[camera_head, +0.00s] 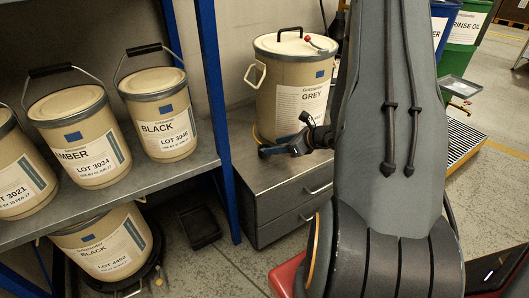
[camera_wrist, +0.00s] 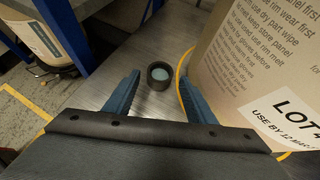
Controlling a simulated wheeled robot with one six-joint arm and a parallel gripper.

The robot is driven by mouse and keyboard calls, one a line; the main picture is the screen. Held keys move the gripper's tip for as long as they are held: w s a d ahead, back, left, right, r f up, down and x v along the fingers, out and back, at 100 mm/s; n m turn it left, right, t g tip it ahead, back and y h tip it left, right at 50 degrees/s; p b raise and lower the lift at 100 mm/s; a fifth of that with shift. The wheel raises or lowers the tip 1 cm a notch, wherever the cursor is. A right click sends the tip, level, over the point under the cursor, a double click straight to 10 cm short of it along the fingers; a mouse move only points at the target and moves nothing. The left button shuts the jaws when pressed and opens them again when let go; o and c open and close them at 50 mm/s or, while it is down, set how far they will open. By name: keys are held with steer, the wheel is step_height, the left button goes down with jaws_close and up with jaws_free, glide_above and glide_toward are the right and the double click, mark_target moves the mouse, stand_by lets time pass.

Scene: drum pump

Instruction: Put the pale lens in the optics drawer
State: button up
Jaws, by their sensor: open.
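The pale lens (camera_wrist: 159,74), a small bluish disc in a dark ring, lies on the grey cabinet top (camera_wrist: 108,75) in the wrist view. My gripper (camera_wrist: 160,82) is open and empty, with its blue fingers on either side of the view and the lens between and slightly beyond the tips. In the head view my gripper (camera_head: 283,149) is low over the cabinet top, left of my arm, and the lens cannot be made out. Below the top are two shut drawers, an upper drawer (camera_head: 285,197) and a lower drawer (camera_head: 285,220). No label shows which one holds optics.
A large GREY drum (camera_head: 290,90) stands on the cabinet right behind my gripper; its wall (camera_wrist: 240,65) is close to the right finger. A blue-framed shelf (camera_head: 217,110) with several labelled drums is at left. A black tray (camera_head: 201,228) lies on the floor.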

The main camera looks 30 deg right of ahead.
steer(key=b+x, duration=0.1)
steer(key=x, duration=0.6)
steer(key=shift+f, duration=0.2)
steer(key=c, duration=1)
steer(key=shift+r, duration=0.1)
